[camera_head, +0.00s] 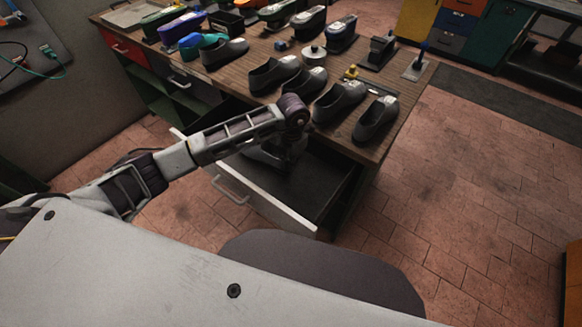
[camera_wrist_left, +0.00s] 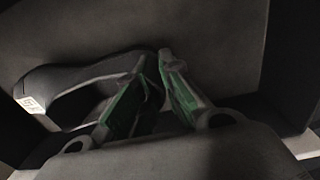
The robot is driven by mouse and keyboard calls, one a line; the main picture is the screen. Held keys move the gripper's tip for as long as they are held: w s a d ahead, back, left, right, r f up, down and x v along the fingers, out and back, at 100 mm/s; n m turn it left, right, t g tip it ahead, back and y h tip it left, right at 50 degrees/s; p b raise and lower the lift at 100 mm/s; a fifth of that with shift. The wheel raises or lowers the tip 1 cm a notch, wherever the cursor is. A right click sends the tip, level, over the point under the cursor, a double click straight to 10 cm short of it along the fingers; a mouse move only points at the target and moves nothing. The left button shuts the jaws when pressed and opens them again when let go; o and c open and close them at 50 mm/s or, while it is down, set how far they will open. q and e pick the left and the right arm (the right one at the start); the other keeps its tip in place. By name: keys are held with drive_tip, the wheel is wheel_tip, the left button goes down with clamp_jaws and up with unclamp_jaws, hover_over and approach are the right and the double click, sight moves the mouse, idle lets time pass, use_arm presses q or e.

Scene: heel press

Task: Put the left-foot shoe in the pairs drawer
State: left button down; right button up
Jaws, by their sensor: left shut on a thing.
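My left gripper (camera_head: 287,157) reaches down into the open drawer (camera_head: 325,180) under the workbench. In the left wrist view the gripper (camera_wrist_left: 159,65) is shut on the wall of a dark grey shoe (camera_wrist_left: 75,75). The shoe's heel, with a small white label, points left there, and part of the shoe is hidden behind the fingers. In the head view the same shoe (camera_head: 262,154) shows partly inside the drawer, behind the arm. It is low, at or near the drawer floor; I cannot tell whether it touches. My right gripper is not in view.
Several grey shoes stand on the workbench (camera_head: 400,120) above the drawer, one (camera_head: 375,121) near its front right corner. A round metal tin (camera_head: 313,54) and small tools stand behind them. The drawer's front panel (camera_head: 262,200) has a handle. Tiled floor right of the bench is clear.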

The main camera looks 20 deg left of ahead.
use_arm(q)
drive_tip(key=shift+f, duration=1.9)
drive_tip(key=c, duration=2)
unclamp_jaws()
drive_tip(key=o, duration=0.4)
drive_tip(key=shift+o, duration=0.2)
drive_tip(key=shift+r, duration=0.4)
wheel_tip(320, 180, up, 4)
drive_tip(key=shift+r, duration=0.25)
wheel_tip(320, 180, up, 6)
drive_tip(key=shift+d+f+b, duration=0.1)
drive_tip(key=shift+f+b, duration=0.15)
drive_tip(key=shift+b, duration=0.05)
drive_tip(key=shift+r, duration=0.7)
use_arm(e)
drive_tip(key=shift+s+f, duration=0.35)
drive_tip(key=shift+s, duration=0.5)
